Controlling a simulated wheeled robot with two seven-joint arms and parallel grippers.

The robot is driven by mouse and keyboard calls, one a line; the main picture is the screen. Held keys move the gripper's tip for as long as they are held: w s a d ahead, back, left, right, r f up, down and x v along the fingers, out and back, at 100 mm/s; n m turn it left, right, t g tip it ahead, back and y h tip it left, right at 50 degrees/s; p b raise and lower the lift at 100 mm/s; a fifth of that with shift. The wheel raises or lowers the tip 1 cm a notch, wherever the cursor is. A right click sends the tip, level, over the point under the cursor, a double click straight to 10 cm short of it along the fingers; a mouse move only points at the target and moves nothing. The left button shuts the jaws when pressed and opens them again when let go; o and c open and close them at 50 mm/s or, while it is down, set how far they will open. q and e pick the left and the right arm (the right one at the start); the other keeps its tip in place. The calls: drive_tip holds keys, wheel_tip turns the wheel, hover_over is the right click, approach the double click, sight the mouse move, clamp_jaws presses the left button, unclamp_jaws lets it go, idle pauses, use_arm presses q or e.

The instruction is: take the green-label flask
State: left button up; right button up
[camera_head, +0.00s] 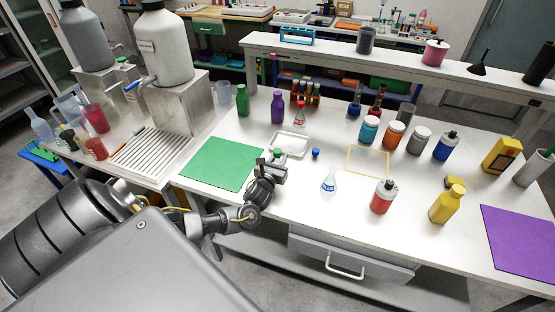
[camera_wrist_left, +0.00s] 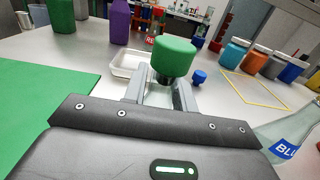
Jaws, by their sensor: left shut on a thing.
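My left gripper (camera_head: 276,160) is over the table's front part, right of the green mat (camera_head: 222,162). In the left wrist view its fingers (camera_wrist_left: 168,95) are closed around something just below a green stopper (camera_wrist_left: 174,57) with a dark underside. The green stopper also shows in the head view (camera_head: 278,152). The flask body and any green label are hidden behind the gripper. A clear flask with a blue label (camera_head: 329,181) stands to the right, and shows in the wrist view too (camera_wrist_left: 290,140). A flask with a red label (camera_head: 300,117) stands farther back. My right gripper is out of view.
A white tray (camera_head: 278,139) lies just behind the gripper, with a small blue stopper (camera_head: 316,153) to its right. A yellow frame outline (camera_head: 367,175) lies on the table. Purple (camera_head: 277,108) and green bottles (camera_head: 242,100) stand behind. Several jars stand right.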

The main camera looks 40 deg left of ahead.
sight(279, 151)
use_arm(q)
drive_tip(key=shift+r, duration=0.15)
drive_tip(key=shift+r, duration=0.25)
wheel_tip(279, 151, up, 2)
drive_tip(key=shift+r+b, duration=0.25)
drive_tip(key=shift+b, duration=0.1)
drive_tip(key=s+d+r+p, duration=0.4)
drive_tip(key=s+d+r, duration=0.5)
drive_tip(key=d, duration=0.1)
drive_tip(key=shift+s+r+p, duration=0.35)
drive_tip(key=shift+r, duration=0.05)
